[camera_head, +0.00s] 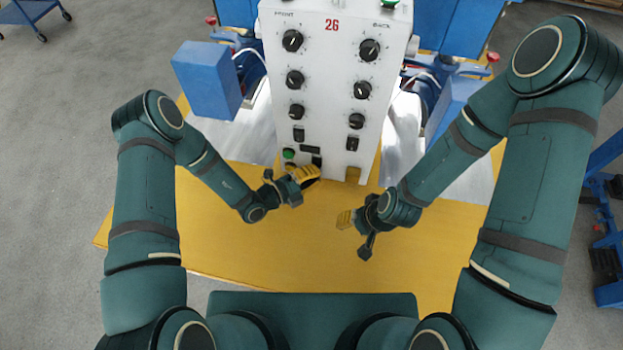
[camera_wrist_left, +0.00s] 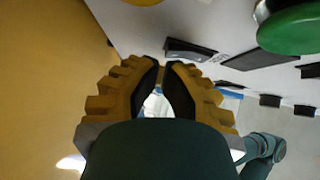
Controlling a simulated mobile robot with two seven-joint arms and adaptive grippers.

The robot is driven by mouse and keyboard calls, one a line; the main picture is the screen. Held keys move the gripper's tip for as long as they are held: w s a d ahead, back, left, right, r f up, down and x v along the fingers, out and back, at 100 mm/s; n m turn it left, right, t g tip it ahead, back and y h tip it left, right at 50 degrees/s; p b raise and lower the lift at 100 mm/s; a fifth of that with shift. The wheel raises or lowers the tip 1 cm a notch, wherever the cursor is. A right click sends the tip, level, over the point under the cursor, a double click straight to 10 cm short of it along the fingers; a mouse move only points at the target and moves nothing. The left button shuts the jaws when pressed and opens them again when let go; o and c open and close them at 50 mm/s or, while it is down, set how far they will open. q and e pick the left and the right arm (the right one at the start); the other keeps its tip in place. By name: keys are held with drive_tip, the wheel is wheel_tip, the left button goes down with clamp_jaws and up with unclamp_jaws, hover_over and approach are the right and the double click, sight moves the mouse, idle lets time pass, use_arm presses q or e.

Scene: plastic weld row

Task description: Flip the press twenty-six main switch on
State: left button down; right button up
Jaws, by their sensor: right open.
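The white control panel (camera_head: 328,75) of press 26 stands ahead, with a red "26" near its top. Low on it are a green button (camera_head: 288,154) and a small black switch (camera_head: 317,161); which black part is the main switch is not readable. My left gripper (camera_head: 309,173) is just below this switch, its fingertips close together and empty. In the left wrist view, a black switch (camera_wrist_left: 190,50) lies just beyond the fingertips, apart from them, with the green button (camera_wrist_left: 292,30) to the right. My right gripper (camera_head: 355,228) is open and empty, lower and to the right.
Several black knobs (camera_head: 294,79) and smaller black switches (camera_head: 355,121) cover the panel. Blue boxes (camera_head: 208,78) and machine parts flank it. A blue cart (camera_head: 30,12) stands far left.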

use_arm(q)
drive_tip(key=w+f+m+h+b, duration=0.1)
drive_tip(key=b, duration=0.2)
drive_tip(key=shift+w+t+b, duration=0.1)
drive_tip(key=shift+t+b, duration=0.2)
drive_tip(key=shift+t, duration=0.1)
use_arm(e)
drive_tip(key=f, duration=0.3)
drive_tip(key=shift+s+a+f, duration=0.1)
drive_tip(key=shift+s+f, duration=0.2)
drive_tip(key=shift+f, duration=0.1)
use_arm(q)
drive_tip(key=shift+w+d+m+h+b, duration=0.1)
drive_tip(key=shift+m+h+b, duration=0.3)
drive_tip(key=shift+m+h, duration=0.1)
use_arm(e)
drive_tip(key=shift+s+f, duration=0.2)
drive_tip(key=shift+f, duration=0.2)
use_arm(q)
drive_tip(key=shift+r, duration=0.2)
use_arm(e)
drive_tip(key=shift+r, duration=0.2)
